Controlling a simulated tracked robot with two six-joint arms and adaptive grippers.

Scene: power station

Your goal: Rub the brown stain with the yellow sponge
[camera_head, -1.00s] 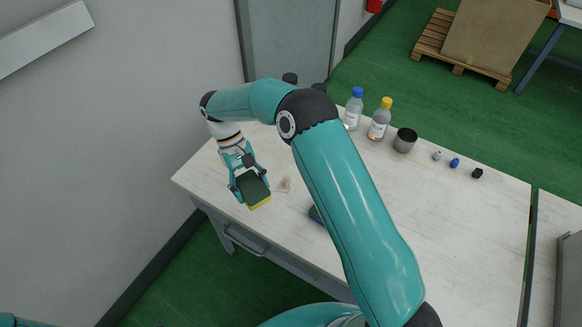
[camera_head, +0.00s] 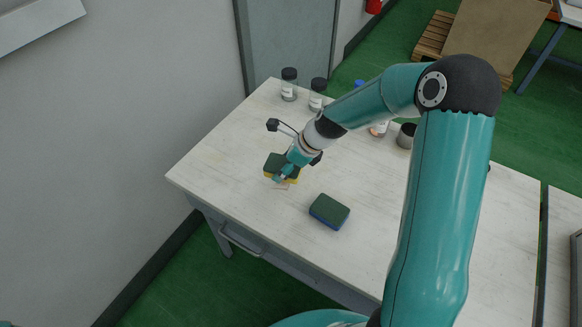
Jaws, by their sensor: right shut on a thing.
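The yellow sponge (camera_head: 277,168), with a dark green top and a yellow underside, is in my right gripper (camera_head: 286,173). The gripper is shut on it, low over the pale table (camera_head: 225,150). I cannot tell if it touches the tabletop. The brown stain (camera_head: 280,186) shows only as a faint edge just below the sponge in the picture; the sponge and gripper hide most of it. My left gripper is out of view.
A blue sponge (camera_head: 329,211) with a dark green top lies right of the stain. Dark-capped jars (camera_head: 289,85) (camera_head: 317,95) stand at the back edge. The table's left part is clear.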

